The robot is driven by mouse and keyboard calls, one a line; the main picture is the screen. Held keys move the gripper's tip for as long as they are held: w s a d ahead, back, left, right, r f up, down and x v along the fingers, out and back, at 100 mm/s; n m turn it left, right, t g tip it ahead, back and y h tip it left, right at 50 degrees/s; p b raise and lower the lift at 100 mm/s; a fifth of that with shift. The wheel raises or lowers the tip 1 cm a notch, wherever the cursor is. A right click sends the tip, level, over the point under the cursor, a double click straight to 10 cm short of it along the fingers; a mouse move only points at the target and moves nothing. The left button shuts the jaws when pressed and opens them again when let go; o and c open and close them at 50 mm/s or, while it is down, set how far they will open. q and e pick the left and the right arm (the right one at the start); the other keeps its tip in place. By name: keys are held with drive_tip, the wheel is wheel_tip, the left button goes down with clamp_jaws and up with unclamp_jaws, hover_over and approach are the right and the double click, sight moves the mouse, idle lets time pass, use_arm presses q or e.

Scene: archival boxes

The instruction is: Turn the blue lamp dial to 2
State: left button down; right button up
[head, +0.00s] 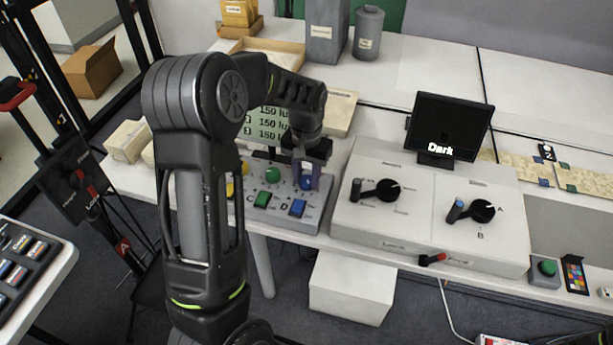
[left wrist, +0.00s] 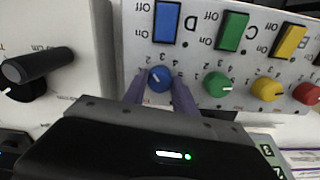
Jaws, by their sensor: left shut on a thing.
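The blue lamp dial (head: 306,184) sits at the right end of a grey control panel (head: 313,213), above the blue switch (head: 298,208) marked D. My left gripper (head: 308,176) reaches down over the dial and is shut on it. In the left wrist view its two purple fingers stand on either side of the blue dial (left wrist: 159,79). A short white mark shows on the dial's face, on the side towards the printed 2. Its exact setting is hard to read. A lamp display (head: 268,122) behind shows several "150 lu" lines, partly hidden by my arm. My right gripper is not in view.
The green dial (left wrist: 217,84), yellow dial (left wrist: 268,90) and red dial (left wrist: 306,94) sit in a row beside the blue one. A white box with two black levers (head: 430,205) and a "Dark" screen (head: 447,127) stands to the right of the panel.

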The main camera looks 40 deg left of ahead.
sight(306, 179)
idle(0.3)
use_arm(q)
drive_tip(key=c, duration=1)
unclamp_jaws()
wheel_tip(306, 179, up, 8)
drive_tip(key=shift+f, duration=0.1)
